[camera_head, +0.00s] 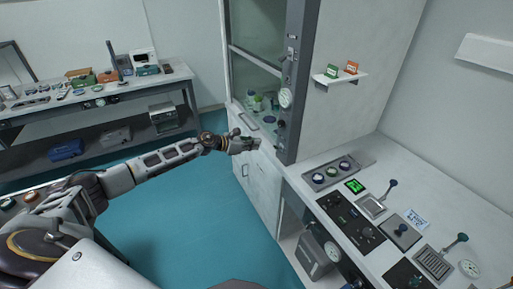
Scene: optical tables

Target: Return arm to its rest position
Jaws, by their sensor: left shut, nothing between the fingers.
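My left arm (165,158) reaches in from the lower left, stretched out over the teal floor. My left gripper (256,143) is at its end, in front of the fume hood's front edge. The gripper is shut and nothing shows between its fingers. It is small in the view, and I cannot tell whether it touches the hood front. My right gripper is not in view.
The fume hood (290,80) holds several small vessels. A white counter (335,178) with control panels and levers runs along the right. A bench (110,90) with instruments stands at the back left. The teal floor (185,220) between is clear.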

